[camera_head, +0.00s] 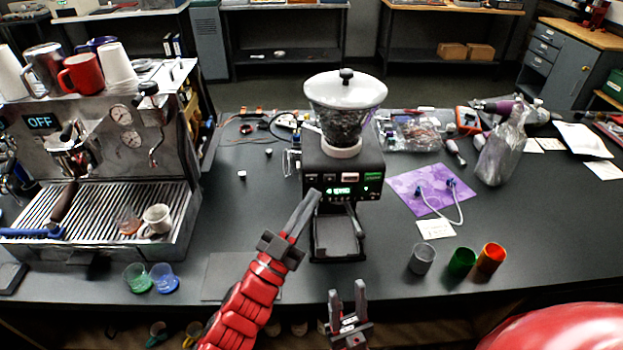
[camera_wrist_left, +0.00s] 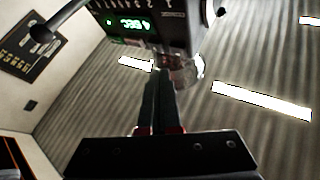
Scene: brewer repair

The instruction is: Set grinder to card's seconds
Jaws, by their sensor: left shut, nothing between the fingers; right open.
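The grinder (camera_head: 312,172) stands mid-table, a dark box with a white-lidded clear hopper of beans on top. Its lit green display (camera_head: 342,190) also shows in the left wrist view (camera_wrist_left: 133,24), where it seems to read 4 SEC. A small white card (camera_head: 435,229) lies right of the grinder; its writing is too small to read. My left gripper (camera_head: 314,196) is shut and empty, its tips close to the lower left of the grinder's front panel. I cannot tell if they touch it. My right gripper (camera_head: 347,290) is open and empty, below the grinder at the table's front edge.
An espresso machine (camera_head: 90,150) with cups on top stands at the left, its screen reading OFF.

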